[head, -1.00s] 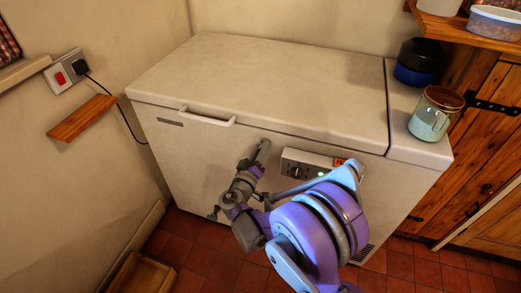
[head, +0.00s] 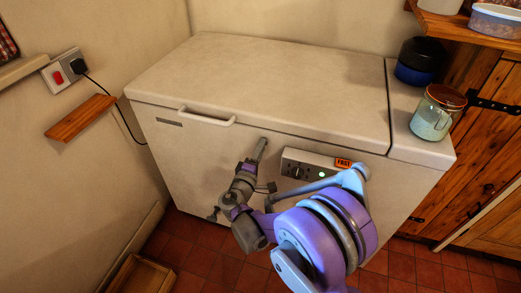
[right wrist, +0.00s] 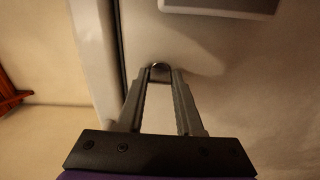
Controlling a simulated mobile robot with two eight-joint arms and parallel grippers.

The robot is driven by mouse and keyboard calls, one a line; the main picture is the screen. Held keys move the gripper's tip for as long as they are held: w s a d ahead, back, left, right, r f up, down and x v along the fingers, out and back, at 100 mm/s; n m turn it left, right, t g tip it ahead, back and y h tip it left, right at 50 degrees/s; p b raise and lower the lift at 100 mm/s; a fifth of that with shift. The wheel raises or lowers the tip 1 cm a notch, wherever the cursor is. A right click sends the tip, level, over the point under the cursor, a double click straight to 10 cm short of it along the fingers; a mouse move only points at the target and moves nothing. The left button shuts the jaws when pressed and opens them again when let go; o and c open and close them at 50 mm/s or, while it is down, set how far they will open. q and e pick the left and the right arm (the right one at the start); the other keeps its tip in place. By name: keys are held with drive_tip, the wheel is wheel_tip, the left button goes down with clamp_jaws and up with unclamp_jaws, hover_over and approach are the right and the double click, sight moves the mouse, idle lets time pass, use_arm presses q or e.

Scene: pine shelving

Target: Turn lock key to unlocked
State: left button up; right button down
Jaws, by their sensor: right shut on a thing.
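The white chest freezer (head: 260,85) stands against the wall with its lid closed. The lock key (right wrist: 159,67) shows only as a small dark rounded piece on the freezer's front in the right wrist view. Its turned position cannot be told. My right gripper (head: 263,142) is at the freezer's front, below the lid edge and left of the control panel. In the right wrist view my right gripper (right wrist: 161,75) has its fingertips closed together on the key. In the head view the fingers hide the key. My left gripper is not in view.
The control panel (head: 297,170), with a knob, green light and orange label, is right of the gripper. A lid handle (head: 207,117) sticks out to the upper left.

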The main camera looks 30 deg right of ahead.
drive_tip(key=shift+n, duration=0.4)
drive_tip(key=c, duration=0.6)
unclamp_jaws()
drive_tip(key=shift+o, duration=0.2)
drive_tip(key=v, duration=1.1)
drive_tip(key=shift+d, duration=0.15)
